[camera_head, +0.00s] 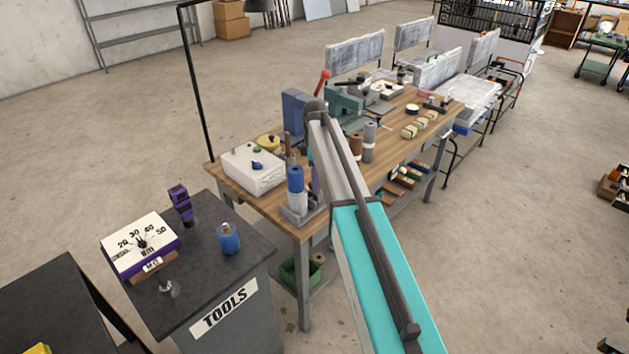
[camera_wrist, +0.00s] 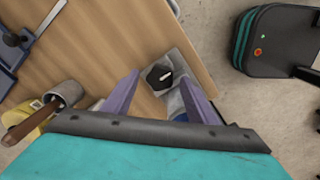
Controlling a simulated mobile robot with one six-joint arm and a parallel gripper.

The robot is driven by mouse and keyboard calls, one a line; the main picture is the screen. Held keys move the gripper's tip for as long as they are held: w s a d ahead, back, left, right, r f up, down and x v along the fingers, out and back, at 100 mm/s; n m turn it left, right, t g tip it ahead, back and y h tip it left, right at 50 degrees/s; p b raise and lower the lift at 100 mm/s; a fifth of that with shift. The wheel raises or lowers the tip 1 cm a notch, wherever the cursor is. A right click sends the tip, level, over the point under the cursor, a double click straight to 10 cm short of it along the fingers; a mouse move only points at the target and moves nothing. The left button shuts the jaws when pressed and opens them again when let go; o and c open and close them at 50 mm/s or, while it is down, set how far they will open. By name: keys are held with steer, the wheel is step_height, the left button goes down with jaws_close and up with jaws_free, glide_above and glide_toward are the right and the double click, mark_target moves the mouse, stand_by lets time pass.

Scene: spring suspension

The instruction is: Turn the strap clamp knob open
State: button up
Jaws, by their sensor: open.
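In the wrist view a dark knob with a white mark (camera_wrist: 160,77) sits on a grey plate (camera_wrist: 188,68) near the corner of the wooden workbench. It looks like the strap clamp knob. My gripper (camera_wrist: 160,78) is open, with its two purple fingers on either side of the knob in the picture. I cannot tell whether they touch it. A grey-blue part below the knob is partly hidden by the right finger. In the head view a blue cylinder (camera_head: 295,181) stands in a grey holder (camera_head: 301,214) at the near bench corner, beside my arm. The knob cannot be made out there.
A dark tool cabinet (camera_head: 190,303) with a purple-edged gauge (camera_head: 140,246) stands at the near left.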

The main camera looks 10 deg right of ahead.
step_height(320, 180, up, 13)
steer(key=b, duration=0.3)
stand_by(0.4)
stand_by(0.3)
